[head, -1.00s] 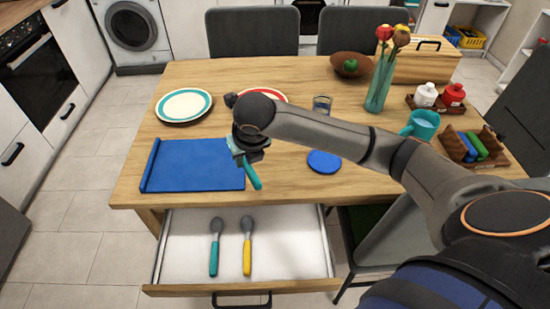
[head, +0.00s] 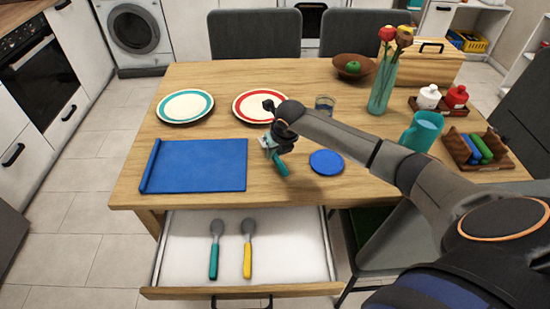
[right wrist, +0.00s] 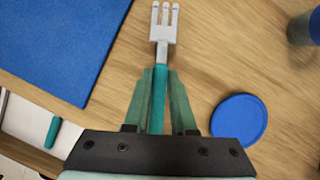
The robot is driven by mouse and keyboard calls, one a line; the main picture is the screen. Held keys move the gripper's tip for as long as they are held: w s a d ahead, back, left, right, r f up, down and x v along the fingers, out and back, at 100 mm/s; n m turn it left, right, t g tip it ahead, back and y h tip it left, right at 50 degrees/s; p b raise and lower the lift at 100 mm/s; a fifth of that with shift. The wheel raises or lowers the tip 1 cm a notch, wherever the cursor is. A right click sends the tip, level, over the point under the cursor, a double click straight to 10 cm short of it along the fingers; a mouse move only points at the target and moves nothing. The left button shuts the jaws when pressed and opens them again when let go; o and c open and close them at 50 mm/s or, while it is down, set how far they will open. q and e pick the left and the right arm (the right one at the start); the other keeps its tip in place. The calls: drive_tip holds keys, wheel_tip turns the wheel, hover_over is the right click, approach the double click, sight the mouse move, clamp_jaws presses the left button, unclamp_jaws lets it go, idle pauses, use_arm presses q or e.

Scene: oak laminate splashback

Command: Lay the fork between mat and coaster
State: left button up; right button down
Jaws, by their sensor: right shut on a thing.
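My right gripper (head: 275,153) is shut on the fork, over the bare wood between the blue mat (head: 195,166) and the round blue coaster (head: 326,162). In the right wrist view the fork (right wrist: 158,90) has a teal handle between the fingers (right wrist: 157,105) and grey tines pointing away from the wrist. The mat (right wrist: 65,40) is left of it and the coaster (right wrist: 239,119) right of it. In the head view the fork's teal handle (head: 283,168) shows below the gripper. Whether the fork touches the table I cannot tell. My left gripper is not in view.
The open drawer (head: 290,265) below the table edge holds a teal-handled spoon (head: 214,250) and a yellow-handled spoon (head: 247,250). Two plates, teal-rimmed (head: 185,106) and red-rimmed (head: 260,106), and a glass (head: 324,105) stand behind. A teal mug (head: 421,131) stands right.

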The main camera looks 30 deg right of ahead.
drive_tip(key=shift+f, duration=1.1)
drive_tip(key=shift+f, duration=0.2)
drive_tip(key=c, duration=0.7)
unclamp_jaws()
drive_tip(key=shift+s, duration=0.1)
drive_tip(key=shift+c, duration=0.2)
drive_tip(key=shift+r, duration=0.5)
drive_tip(key=p+v, duration=0.1)
drive_tip(key=v, duration=1)
drive_tip(key=shift+r+p, duration=0.2)
drive_tip(key=shift+p, duration=0.1)
drive_tip(key=shift+s, duration=0.1)
